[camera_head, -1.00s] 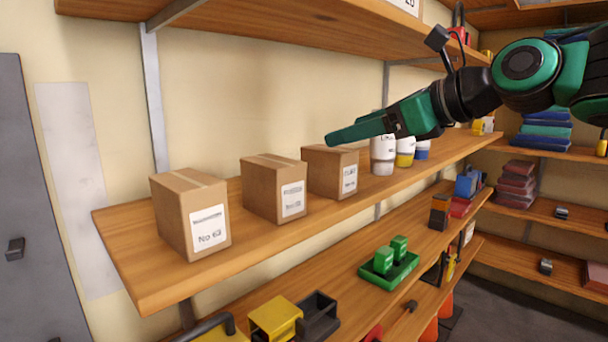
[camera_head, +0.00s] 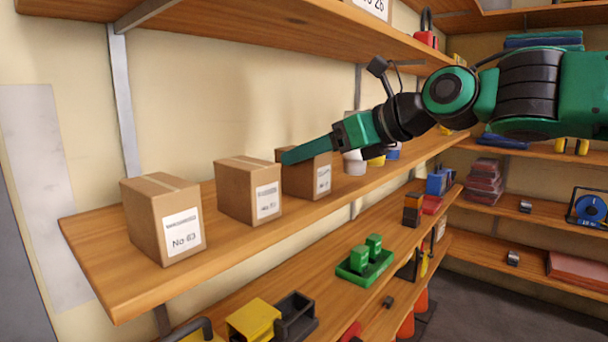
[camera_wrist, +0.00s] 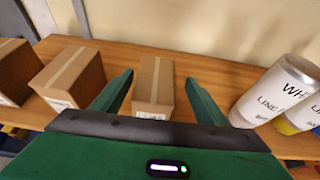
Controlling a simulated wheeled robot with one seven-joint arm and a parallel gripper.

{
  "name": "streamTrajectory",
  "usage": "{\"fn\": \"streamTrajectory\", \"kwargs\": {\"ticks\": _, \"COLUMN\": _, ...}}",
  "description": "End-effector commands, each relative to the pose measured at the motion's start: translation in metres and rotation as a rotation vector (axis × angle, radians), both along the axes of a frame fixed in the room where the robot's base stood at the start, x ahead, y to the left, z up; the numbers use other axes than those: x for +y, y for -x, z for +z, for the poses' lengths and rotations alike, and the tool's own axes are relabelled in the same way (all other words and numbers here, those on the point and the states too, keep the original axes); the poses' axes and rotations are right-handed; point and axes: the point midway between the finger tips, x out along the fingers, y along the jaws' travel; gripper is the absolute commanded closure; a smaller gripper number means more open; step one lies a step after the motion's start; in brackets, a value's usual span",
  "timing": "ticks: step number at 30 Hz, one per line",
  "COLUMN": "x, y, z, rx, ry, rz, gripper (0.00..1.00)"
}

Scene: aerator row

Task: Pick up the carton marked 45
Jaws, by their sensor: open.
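Three brown cartons stand in a row on the wooden shelf. The left carton (camera_head: 165,222) reads No 63. The middle carton (camera_head: 248,192) and the right carton (camera_head: 318,181) have white labels too small to read surely. My green gripper (camera_head: 285,157) is open at the right carton, one finger crossing its upper part. In the wrist view, the fingers of my gripper (camera_wrist: 158,80) lie to either side of the right carton (camera_wrist: 155,85), with gaps on both sides. Nothing is held. I cannot tell how far the fingers reach down.
White cans (camera_wrist: 285,90) stand close to the right of the right finger. The wooden shelf (camera_head: 105,285) has bare room at its left end and front. Another shelf (camera_head: 330,22) hangs above. A green tray (camera_head: 366,266) with green items is on the shelf below.

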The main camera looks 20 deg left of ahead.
Motion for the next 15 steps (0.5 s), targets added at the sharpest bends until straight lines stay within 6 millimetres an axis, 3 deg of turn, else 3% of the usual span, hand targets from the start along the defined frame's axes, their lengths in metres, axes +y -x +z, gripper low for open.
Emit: {"fn": "streamTrajectory", "kwargs": {"ticks": 15, "x": 0.021, "y": -0.005, "z": -0.009, "rx": -0.001, "ry": 0.002, "rz": 0.001, "gripper": 0.33}}
